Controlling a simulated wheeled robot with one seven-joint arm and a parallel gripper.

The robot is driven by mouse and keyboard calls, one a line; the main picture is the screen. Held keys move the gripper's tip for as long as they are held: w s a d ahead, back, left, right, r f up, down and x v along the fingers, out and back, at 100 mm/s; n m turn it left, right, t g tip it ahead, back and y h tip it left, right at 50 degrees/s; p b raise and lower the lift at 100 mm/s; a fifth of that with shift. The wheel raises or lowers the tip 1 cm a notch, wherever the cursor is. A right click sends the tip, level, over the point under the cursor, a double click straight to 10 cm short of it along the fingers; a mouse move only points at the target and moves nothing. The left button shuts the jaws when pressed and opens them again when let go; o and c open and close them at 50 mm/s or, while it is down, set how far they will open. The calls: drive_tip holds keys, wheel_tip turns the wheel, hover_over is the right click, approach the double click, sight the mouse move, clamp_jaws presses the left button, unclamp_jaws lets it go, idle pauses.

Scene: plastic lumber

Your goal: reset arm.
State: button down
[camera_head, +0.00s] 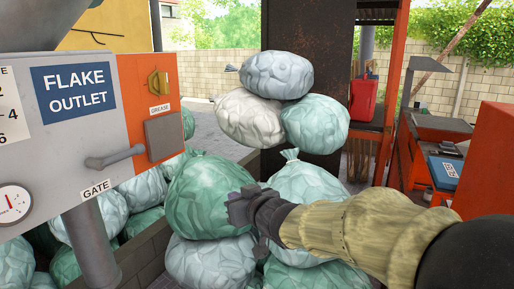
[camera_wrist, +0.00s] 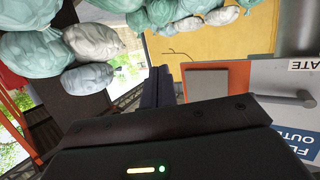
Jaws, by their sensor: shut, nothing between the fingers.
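My arm, in a yellowish sleeve (camera_head: 365,225), reaches in from the lower right of the head view. My gripper (camera_head: 240,207) is at its end, dark and shut, with nothing visible in it. It stands in front of the green bag (camera_head: 208,190) and the pale bag beside it (camera_head: 305,180); I cannot tell whether it touches them. In the wrist view the dark fingers (camera_wrist: 158,85) are together, pointing up the picture, with the orange panel (camera_wrist: 205,85) just right of them.
A grey machine (camera_head: 75,140) with a gate handle (camera_head: 115,157) and a gauge stands at the left. Filled bags are heaped below and behind the gripper, with more stacked by a dark post (camera_head: 335,60). A red can (camera_head: 364,98) and orange benches (camera_head: 425,155) are at the right.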

drive_tip(key=s+d+f+m+g+h+b, duration=0.1)
drive_tip(key=s+d+f+m+g+h, duration=0.15)
drive_tip(key=d+f, duration=0.5)
drive_tip(key=s+d+f+m+g+h+b, duration=0.1)
drive_tip(key=s+d+f+m+h, duration=0.2)
drive_tip(key=d+f, duration=0.45)
drive_tip(key=s+d+f+g+h, duration=0.1)
drive_tip(key=s+f+g, duration=0.1)
drive_tip(key=s+f, duration=0.2)
drive_tip(key=s+d+f+g+b, duration=0.1)
drive_tip(key=s+d+f+g, duration=0.1)
drive_tip(key=s+f, duration=0.2)
drive_tip(key=s+d+f+m+g+h, duration=0.1)
drive_tip(key=s+d+f+g, duration=0.1)
drive_tip(key=s+f, duration=0.3)
drive_tip(key=shift+s+d+g+h+b, duration=0.25)
drive_tip(key=shift+s+g+h+b, duration=0.1)
drive_tip(key=shift+s, duration=0.6)
